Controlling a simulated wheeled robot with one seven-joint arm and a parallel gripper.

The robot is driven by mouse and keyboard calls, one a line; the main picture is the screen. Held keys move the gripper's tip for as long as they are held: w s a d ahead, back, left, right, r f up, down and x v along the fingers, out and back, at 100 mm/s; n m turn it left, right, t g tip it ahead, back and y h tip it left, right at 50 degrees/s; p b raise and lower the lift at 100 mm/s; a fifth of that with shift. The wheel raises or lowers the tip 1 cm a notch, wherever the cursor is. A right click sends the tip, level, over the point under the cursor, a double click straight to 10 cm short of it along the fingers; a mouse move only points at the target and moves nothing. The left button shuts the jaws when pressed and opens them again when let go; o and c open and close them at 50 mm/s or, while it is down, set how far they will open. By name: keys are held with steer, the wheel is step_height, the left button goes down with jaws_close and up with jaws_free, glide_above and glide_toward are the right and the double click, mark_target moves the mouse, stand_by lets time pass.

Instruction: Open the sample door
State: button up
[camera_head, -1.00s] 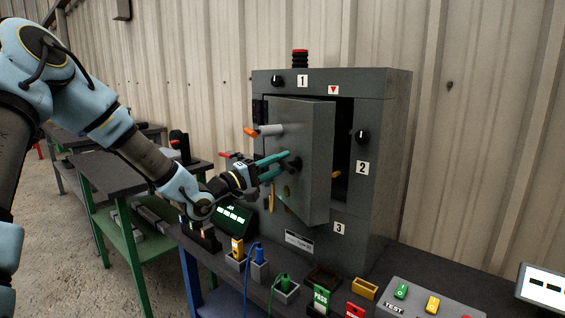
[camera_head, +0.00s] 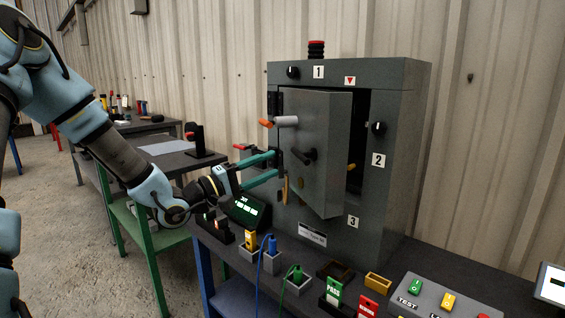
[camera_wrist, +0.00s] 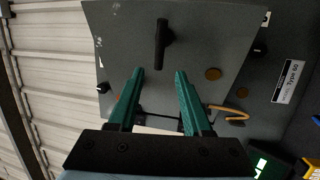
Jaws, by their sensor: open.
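The cabinet's grey sample door (camera_head: 325,115) stands ajar, with a dark gap along its right side. Its dark handle (camera_head: 306,156) is on the door's front; in the wrist view the handle (camera_wrist: 162,42) stands ahead of the fingertips. My gripper (camera_head: 276,164) has two green fingers, spread apart with nothing between them. It is to the left of the handle, in front of the door's left part. In the wrist view my gripper (camera_wrist: 160,72) points at the door face (camera_wrist: 205,45), clear of the handle. The cabinet's inside is mostly hidden.
The grey cabinet (camera_head: 412,100) stands on a dark bench. A white cylinder with an orange end (camera_head: 285,121) sticks out at the door's upper left.

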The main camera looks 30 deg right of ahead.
steer(key=shift+a+f, duration=0.2)
steer(key=shift+a, duration=0.75)
steer(key=shift+c, duration=0.2)
